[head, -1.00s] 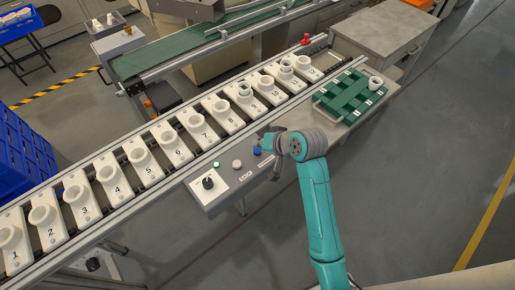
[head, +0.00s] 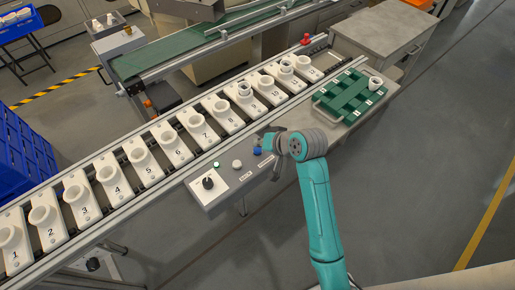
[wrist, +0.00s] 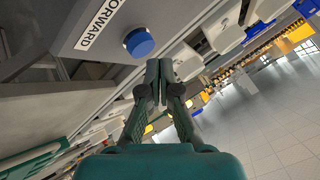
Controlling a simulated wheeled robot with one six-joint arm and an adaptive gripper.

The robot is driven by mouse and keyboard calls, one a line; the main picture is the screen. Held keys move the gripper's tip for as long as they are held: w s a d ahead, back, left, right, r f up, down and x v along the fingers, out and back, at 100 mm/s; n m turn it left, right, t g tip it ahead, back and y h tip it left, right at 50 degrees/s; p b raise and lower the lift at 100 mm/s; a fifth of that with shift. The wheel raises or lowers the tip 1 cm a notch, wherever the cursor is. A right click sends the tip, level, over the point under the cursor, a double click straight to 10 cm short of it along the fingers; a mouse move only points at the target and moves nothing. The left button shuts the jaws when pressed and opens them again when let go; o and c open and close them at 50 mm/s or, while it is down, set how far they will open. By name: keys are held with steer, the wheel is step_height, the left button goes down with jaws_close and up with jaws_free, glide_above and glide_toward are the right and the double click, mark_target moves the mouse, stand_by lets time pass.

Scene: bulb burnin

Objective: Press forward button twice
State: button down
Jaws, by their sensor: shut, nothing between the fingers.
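The forward button is a blue round button (head: 257,151) on the grey control panel (head: 226,190). In the wrist view the blue button (wrist: 139,42) stands beside a label reading FORWARD (wrist: 98,27). My gripper (wrist: 158,66) is shut and empty, with its fingertips close to the button's lower right in that picture. A small gap shows between them there; the exact distance along the view is unclear. In the head view my gripper (head: 262,138) is just above the button in the picture, partly hidden by my wrist.
The panel also has a white button (head: 237,164), a green button (head: 216,164) and a black knob (head: 208,183). Behind it runs a line of numbered white sockets (head: 167,136), a few filled. A green rack (head: 337,103) lies to the right. A red button (head: 305,39) stands farther back.

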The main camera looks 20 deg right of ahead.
mark_target(259, 150)
steer(key=shift+f, duration=0.15)
steer(key=shift+f, duration=0.3)
steer(key=shift+f, duration=0.45)
stand_by(0.8)
stand_by(0.3)
steer(key=shift+r, duration=3.45)
